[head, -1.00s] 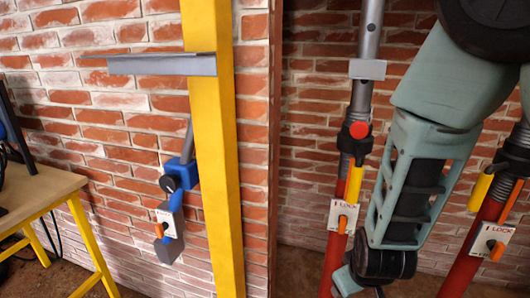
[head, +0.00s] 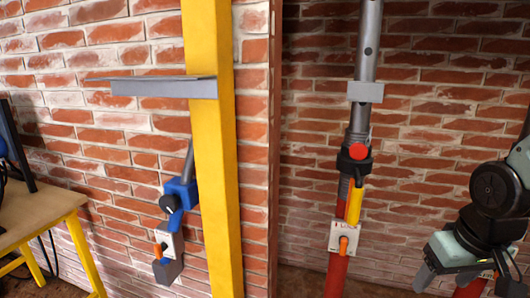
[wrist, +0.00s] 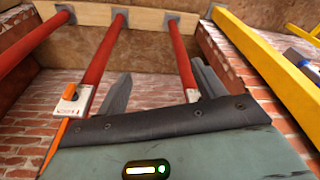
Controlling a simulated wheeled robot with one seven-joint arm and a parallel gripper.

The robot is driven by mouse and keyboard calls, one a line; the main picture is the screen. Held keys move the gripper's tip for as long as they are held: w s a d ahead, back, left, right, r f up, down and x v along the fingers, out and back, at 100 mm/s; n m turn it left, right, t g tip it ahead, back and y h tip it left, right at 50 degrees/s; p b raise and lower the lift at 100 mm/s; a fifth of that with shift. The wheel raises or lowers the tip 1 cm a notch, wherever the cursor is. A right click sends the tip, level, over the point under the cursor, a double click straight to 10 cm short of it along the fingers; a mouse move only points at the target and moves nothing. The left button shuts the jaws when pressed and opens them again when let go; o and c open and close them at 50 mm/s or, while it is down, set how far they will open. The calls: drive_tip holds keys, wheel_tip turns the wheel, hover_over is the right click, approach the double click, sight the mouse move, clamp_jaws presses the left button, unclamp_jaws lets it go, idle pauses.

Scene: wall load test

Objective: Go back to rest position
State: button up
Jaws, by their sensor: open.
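My gripper (head: 466,277) is low at the right edge of the head view, pointing downward, with part of my arm beside it cut off by the frame. In the wrist view the two grey fingers of my gripper (wrist: 160,88) stand wide apart with nothing between them. A red and grey prop (head: 354,150) with a red knob, a yellow handle and a LOCK plate (head: 344,237) stands upright to the left of my gripper, apart from it. My arm hides most of a second prop at the right.
A yellow post (head: 213,150) carries a grey bracket (head: 165,88); a blue and grey clamp device (head: 178,200) is beside it. A wooden table (head: 35,215) with yellow legs is at left. In the wrist view several red props meet a wooden beam (wrist: 150,18). Brick walls stand behind.

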drive_tip(key=s+a+r+n+g+p, duration=0.1)
drive_tip(key=s+a+r+n+p, duration=0.2)
drive_tip(key=a, duration=0.5)
drive_tip(key=s+a+r+n+g+p, duration=0.1)
drive_tip(key=s+a+r+n+p, duration=0.3)
drive_tip(key=s+a+r+p, duration=0.2)
drive_tip(key=s+a+r, duration=0.2)
drive_tip(key=s+a, duration=0.1)
drive_tip(key=s, duration=0.1)
drive_tip(key=shift+r+g, duration=0.3)
